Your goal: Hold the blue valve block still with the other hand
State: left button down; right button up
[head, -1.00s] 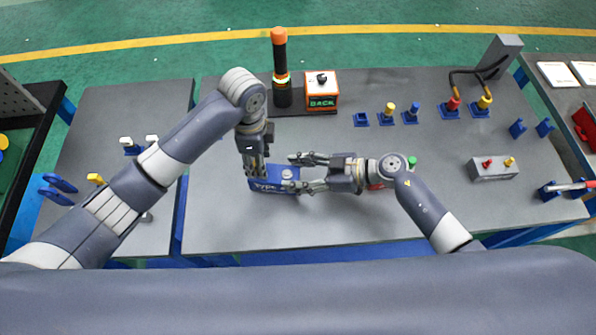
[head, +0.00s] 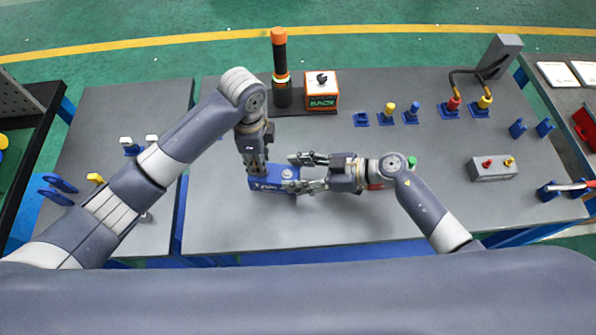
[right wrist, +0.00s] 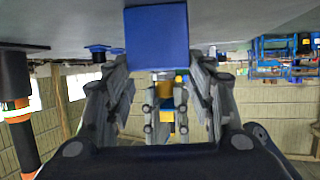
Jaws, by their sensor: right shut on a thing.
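The blue valve block (head: 266,186) lies on the grey table, with light lettering on its near face and a pale round fitting on top. It shows as a plain blue face at the top of the right wrist view (right wrist: 157,40). My right gripper (head: 291,172) comes in from the right, shut on the right end of the block, a finger on either side. My left gripper (head: 257,168) points down at the block's left part from above. Its fingertips are small and partly hidden, so I cannot tell whether it grips.
Blue stands with coloured knobs (head: 388,112) line the back right. A grey box (head: 493,168) sits at right. The table's front is clear.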

pick_arm(q)
jog(key=n, duration=0.5)
pick_arm(e)
jog(key=shift+w, duration=0.1)
pick_arm(q)
jog(key=n, duration=0.4)
jog(key=shift+r, duration=2.05)
pick_arm(e)
jog(key=o, duration=1.7)
jog(key=shift+d, duration=0.1)
